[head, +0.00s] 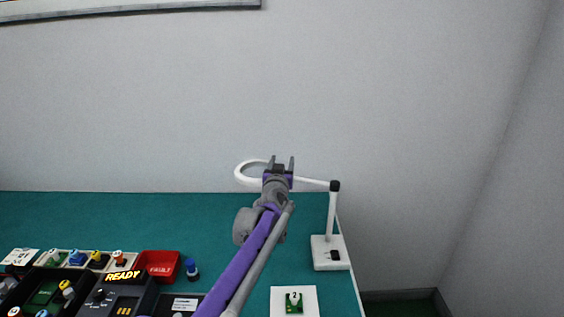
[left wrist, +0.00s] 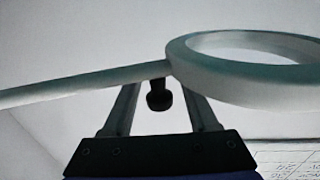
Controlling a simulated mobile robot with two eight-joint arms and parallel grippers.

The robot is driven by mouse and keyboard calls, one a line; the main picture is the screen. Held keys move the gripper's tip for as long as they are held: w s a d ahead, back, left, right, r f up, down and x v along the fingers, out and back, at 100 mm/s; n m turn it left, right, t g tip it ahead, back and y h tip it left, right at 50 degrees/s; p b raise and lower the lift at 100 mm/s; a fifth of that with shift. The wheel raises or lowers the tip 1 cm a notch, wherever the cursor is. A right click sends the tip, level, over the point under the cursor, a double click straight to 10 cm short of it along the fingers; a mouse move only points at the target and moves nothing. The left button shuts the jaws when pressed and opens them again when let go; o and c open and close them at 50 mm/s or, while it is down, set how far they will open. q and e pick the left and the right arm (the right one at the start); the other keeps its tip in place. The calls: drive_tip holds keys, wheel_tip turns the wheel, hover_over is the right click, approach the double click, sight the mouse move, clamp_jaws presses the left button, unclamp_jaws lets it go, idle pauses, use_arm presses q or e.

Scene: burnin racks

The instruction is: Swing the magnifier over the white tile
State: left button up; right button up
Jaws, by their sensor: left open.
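The magnifier has a white ring (head: 247,168) at the back of the green bench. Its white arm (head: 312,182) runs right to a black joint on a post above a white base (head: 330,253). The white tile (head: 306,312) lies at the front right, with a green piece marked 2 on it. My left gripper (head: 281,162) is open at the magnifier arm, beside the ring. In the left wrist view the ring (left wrist: 179,68) is at upper right, and a dark knob (left wrist: 159,97) hangs below the arm between the spread fingers. Contact cannot be told.
A red FAULT tray (head: 158,264), a blue peg (head: 191,269) and a dark READY console (head: 122,294) stand at the left front. A row of coloured parts is behind the console. The bench's right edge lies just beyond the magnifier base. The back left of the bench is clear.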

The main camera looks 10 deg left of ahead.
use_arm(q)
clamp_jaws()
idle(0.3)
idle(1.1)
